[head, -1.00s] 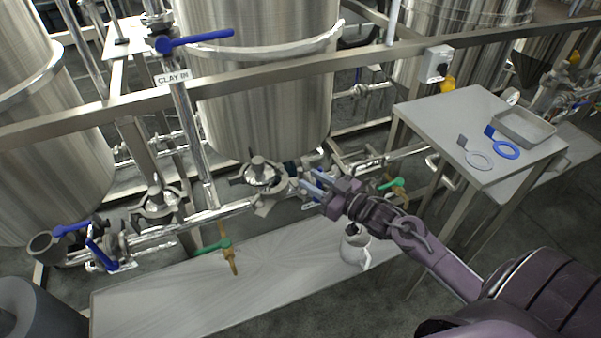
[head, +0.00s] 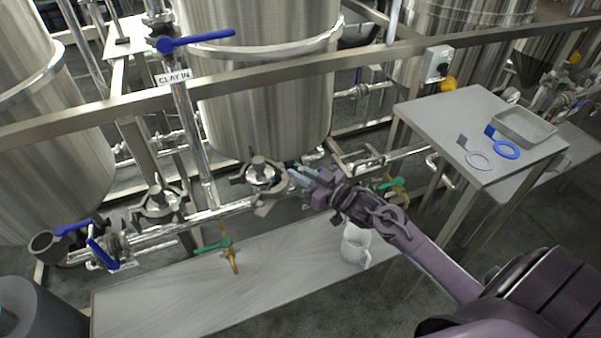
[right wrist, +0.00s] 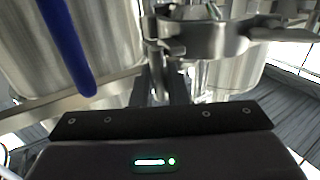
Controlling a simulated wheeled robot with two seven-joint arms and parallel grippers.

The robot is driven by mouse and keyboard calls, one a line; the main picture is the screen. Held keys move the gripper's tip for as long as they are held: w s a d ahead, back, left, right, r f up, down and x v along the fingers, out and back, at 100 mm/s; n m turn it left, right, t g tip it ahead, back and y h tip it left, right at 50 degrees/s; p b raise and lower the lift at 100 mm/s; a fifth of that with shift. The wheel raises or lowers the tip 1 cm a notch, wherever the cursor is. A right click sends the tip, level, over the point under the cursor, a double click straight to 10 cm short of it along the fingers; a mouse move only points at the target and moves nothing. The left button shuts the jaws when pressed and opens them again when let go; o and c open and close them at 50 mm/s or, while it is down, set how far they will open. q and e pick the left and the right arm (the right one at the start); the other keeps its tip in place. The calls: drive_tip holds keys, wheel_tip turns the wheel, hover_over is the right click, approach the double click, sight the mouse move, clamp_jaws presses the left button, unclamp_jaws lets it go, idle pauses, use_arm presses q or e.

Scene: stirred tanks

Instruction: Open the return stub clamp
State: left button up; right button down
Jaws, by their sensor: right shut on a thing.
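A steel pipe clamp (head: 262,175) sits on the pipe run below the middle tank. In the right wrist view a steel clamp (right wrist: 205,40) shows as a band across the top, with a hinge or fastener part at its left. I cannot read a label that marks it as the return stub clamp. My right gripper (head: 294,176) is at the right side of the clamp, shut on a small part of it. The fingertips (right wrist: 172,88) are dark in the wrist view, and the held part is mostly hidden. My left gripper is not in view.
Another clamp (head: 160,203) and blue valve levers (head: 100,252) are on the pipe to the left. A blue lever (right wrist: 68,45) stands close in the wrist view. A side table (head: 440,115) holds gaskets and a tray (head: 525,128).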

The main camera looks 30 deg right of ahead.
drive_tip(key=shift+w+d+f+n+y+b, duration=0.15)
drive_tip(key=shift+d+n+y+b, duration=0.15)
drive_tip(key=shift+n+y+b, duration=0.25)
drive_tip(key=shift+d+n+g+y, duration=0.15)
drive_tip(key=shift+n+g+y, duration=0.1)
drive_tip(key=shift+g+y, duration=0.3)
drive_tip(key=c, duration=1.5)
unclamp_jaws()
